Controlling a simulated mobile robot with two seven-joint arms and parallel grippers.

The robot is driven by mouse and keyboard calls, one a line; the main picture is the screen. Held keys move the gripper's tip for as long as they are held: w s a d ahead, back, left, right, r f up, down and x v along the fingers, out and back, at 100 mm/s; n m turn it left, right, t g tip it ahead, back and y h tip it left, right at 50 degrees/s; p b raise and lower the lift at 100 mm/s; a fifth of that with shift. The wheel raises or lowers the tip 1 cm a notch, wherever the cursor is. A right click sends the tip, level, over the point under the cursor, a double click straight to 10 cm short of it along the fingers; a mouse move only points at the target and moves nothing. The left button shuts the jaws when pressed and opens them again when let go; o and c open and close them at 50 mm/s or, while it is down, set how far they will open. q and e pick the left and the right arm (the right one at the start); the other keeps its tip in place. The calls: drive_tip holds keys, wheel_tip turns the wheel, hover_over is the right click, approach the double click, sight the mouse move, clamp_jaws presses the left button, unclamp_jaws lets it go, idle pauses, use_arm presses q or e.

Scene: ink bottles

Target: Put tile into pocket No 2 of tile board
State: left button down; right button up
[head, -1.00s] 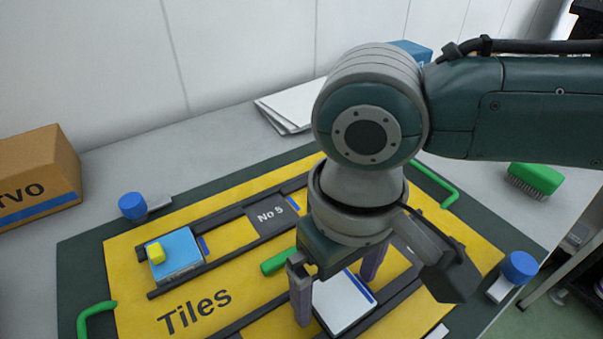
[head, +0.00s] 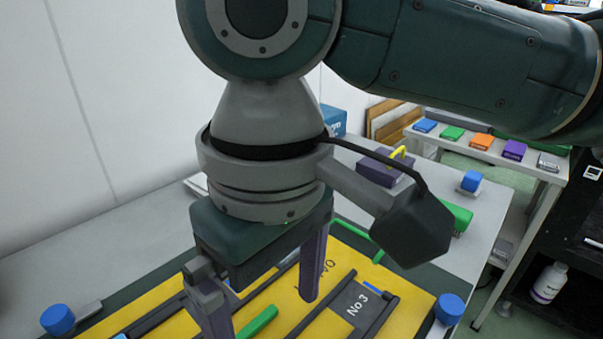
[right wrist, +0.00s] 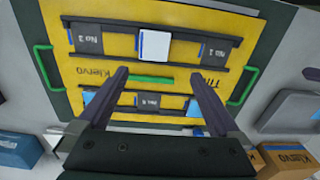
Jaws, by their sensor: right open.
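The yellow tile board (right wrist: 112,15) carries two dark rails of pockets. In the right wrist view, a white tile (right wrist: 154,46) lies in the middle pocket of one rail, between the pocket marked No 3 (right wrist: 87,38) and another grey labelled pocket (right wrist: 216,50). No label shows under the tile. My right gripper (right wrist: 163,72) is open and empty, its fingers apart over the board and short of the tile in that view. In the head view the right gripper (head: 262,315) hangs over the board; the tile is not visible there. My left gripper is not in view.
The other rail holds a blue tile (right wrist: 90,101) and the No 5 pocket (right wrist: 148,101). A green bar (right wrist: 137,79) lies between the rails. Blue knobs (head: 449,309) stand at the board's edge. A purple box (head: 385,168) and green brush (head: 455,218) lie behind.

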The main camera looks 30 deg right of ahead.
drive_tip(key=s+a+f+n+t+y, duration=0.1)
drive_tip(key=s+a+f+y, duration=0.1)
drive_tip(key=s+a+y, duration=0.3)
drive_tip(key=s+d+f+m+t+h, duration=0.1)
drive_tip(key=s+d+h, duration=0.1)
drive_tip(key=d, duration=0.5)
drive_tip(key=s+d+f+m+t+h, duration=0.1)
drive_tip(key=s+d+m+h, duration=0.1)
drive_tip(key=s+d, duration=0.3)
drive_tip(key=d+h, duration=0.1)
drive_tip(key=d, duration=0.2)
drive_tip(key=shift+f+t, duration=0.3)
drive_tip(key=shift+f, duration=0.05)
drive_tip(key=shift+d, duration=0.1)
wheel_tip(320, 180, up, 47)
drive_tip(key=p, duration=4.6)
drive_tip(key=shift+f+p, duration=0.2)
drive_tip(key=shift+p, duration=0.15)
